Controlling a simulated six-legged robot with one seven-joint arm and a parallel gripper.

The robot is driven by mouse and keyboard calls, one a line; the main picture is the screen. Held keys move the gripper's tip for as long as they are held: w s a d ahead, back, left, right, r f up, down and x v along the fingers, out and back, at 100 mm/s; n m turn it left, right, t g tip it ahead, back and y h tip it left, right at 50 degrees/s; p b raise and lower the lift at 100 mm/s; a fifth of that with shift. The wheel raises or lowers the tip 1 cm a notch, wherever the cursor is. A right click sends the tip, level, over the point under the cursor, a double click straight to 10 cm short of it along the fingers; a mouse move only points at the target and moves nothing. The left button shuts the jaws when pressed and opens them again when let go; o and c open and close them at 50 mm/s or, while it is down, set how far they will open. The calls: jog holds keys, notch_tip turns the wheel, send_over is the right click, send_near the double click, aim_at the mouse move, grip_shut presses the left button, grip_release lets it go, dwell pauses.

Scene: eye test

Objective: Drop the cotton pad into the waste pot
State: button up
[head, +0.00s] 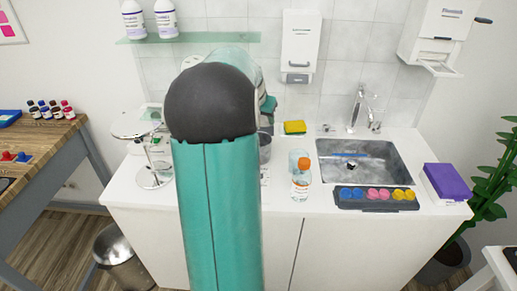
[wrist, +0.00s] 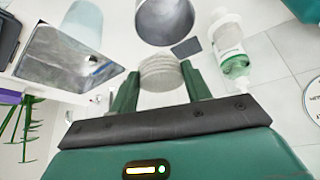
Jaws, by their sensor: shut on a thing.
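In the wrist view, my gripper (wrist: 158,82) has its two green fingers closed on the cotton pad (wrist: 160,72), a pale, round, ribbed piece held between them. The waste pot (wrist: 166,18) looks like a grey metal cylinder, just beyond the pad at the top of the wrist view. In the wrist picture the pad overlaps the area just below the pot; the gap in height cannot be told. In the head view, part of the grey pot (head: 265,148) shows right beside my arm. My arm hides the fingers and the pad there.
A sink (head: 362,165) lies to the right, with a yellow sponge (head: 294,127) and an orange-capped bottle (head: 301,180) between it and my arm. A round mirror (head: 137,122) stands left.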

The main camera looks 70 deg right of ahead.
jog(key=shift+a+f, duration=0.15)
jog(key=shift+f, duration=1.05)
jog(key=o, duration=0.9)
jog(key=shift+o, duration=0.2)
jog(key=s+v, duration=0.1)
jog(key=v, duration=1.2)
jog(key=shift+w+r, duration=0.45)
jog(key=shift+w, duration=0.05)
